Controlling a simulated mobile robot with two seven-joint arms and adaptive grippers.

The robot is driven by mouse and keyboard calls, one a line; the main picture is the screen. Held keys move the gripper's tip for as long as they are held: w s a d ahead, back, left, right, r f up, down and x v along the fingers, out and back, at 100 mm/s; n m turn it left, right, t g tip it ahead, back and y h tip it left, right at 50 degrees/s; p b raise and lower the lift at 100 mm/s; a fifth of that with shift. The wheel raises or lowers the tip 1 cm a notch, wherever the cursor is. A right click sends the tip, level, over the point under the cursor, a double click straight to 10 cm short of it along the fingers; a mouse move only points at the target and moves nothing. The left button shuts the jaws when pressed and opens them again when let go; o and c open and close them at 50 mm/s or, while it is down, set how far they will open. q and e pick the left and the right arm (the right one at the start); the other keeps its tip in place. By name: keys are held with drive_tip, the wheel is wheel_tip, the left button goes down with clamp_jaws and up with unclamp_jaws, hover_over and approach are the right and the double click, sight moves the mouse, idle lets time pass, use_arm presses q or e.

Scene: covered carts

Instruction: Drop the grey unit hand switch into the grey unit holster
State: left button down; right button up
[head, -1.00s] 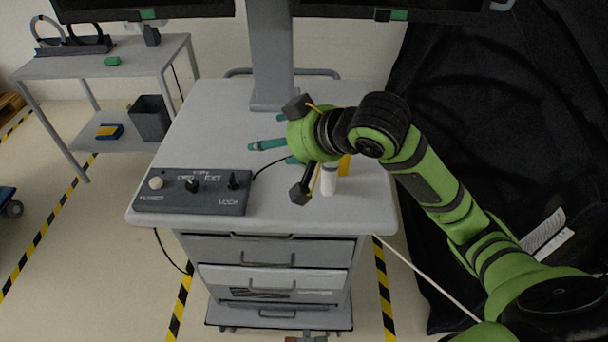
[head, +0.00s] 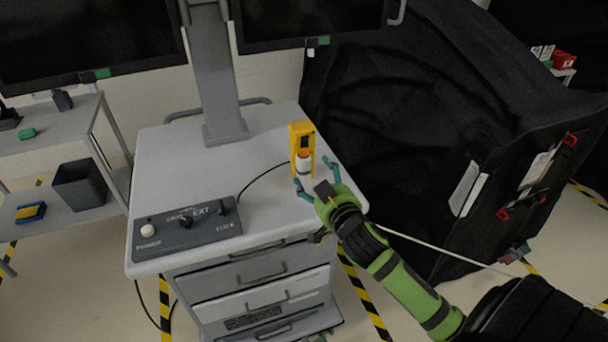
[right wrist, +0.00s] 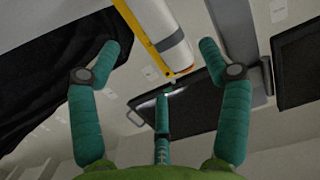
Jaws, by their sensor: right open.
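A yellow upright bracket, which looks like the holster (head: 296,133), stands near the right edge of the grey cart top. A white cylinder with an orange top, which looks like the hand switch (head: 304,165), is upright at the bracket's front; it seems to sit in it, but its lower end is hard to see. My right gripper (head: 316,181) is open just in front and to the right, its teal fingers spread and empty. In the right wrist view the yellow bracket (right wrist: 136,31) and white cylinder (right wrist: 170,50) show beyond the open fingers. My left gripper is not in view.
A dark control box (head: 187,228) with knobs lies at the cart top's front left; a black cable runs from it toward the holster. A monitor post (head: 214,75) rises behind. Black draped covers (head: 400,110) stand close on the right. The middle of the cart top is clear.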

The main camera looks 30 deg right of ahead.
sight(309, 168)
drive_tip(key=shift+w+r, duration=0.2)
drive_tip(key=shift+w, duration=0.25)
drive_tip(key=p+x, duration=0.1)
drive_tip(key=x, duration=0.2)
drive_tip(key=shift+w+a+r+p, duration=0.1)
drive_tip(key=shift+p, duration=0.25)
drive_tip(key=shift+w+f, duration=0.25)
drive_tip(key=shift+w, duration=0.25)
drive_tip(key=shift+s, duration=0.1)
drive_tip(key=c, duration=1.4)
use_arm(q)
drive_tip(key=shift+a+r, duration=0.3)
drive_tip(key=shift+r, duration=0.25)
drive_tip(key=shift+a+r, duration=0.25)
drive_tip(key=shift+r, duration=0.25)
use_arm(e)
drive_tip(key=shift+r, duration=0.1)
drive_tip(key=shift+c, duration=0.5)
